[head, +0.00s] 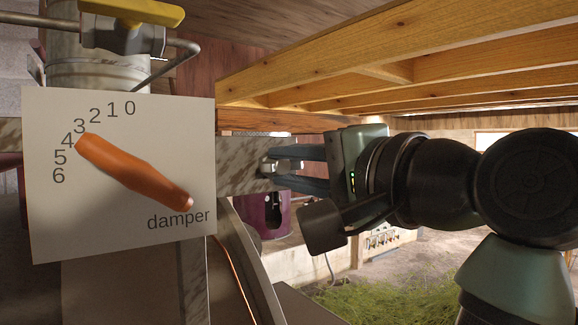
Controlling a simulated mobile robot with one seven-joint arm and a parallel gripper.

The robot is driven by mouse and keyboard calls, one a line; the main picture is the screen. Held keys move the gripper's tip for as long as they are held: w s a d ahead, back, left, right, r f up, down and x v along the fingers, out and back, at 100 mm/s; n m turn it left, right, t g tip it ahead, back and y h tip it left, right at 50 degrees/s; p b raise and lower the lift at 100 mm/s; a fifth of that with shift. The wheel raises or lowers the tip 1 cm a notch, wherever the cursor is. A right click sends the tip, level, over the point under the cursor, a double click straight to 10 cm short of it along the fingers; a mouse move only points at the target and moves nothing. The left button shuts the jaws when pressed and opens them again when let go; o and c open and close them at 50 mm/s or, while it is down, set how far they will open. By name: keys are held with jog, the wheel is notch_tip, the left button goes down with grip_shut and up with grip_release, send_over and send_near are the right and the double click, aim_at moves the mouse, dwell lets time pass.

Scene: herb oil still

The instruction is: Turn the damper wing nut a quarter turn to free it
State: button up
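A pale damper plate (110,240) with a scale from 0 to 6 faces me at the left. Its orange lever (130,172) slants from lower right to upper left, with its upper end between the 3 and 4 marks. My gripper (272,168) comes in from the right, just right of the plate, at a mottled grey bar (240,165). A small shiny metal piece, apparently the wing nut (287,166), shows between the two dark fingers. The fingers are apart, and I cannot tell whether they press on it. The nut's exact angle is too small to make out.
A yellow-handled valve (132,12) and a pipe sit above the plate at upper left. Wooden beams (400,50) run overhead. A purple vessel (265,213) stands behind below my gripper, and green herbs (400,300) lie at lower right.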

grip_shut()
jog(key=shift+n, duration=0.3)
jog(key=n+b, duration=0.2)
jog(key=n, duration=0.1)
jog(key=shift+f+b, duration=0.15)
jog(key=shift+b, duration=0.2)
jog(key=n+b, duration=0.2)
jog(key=n, duration=0.3)
jog(key=n+b, duration=0.2)
jog(key=n, duration=0.3)
jog(key=n+b, duration=0.1)
jog(key=n, duration=0.3)
jog(key=shift+n, duration=0.5)
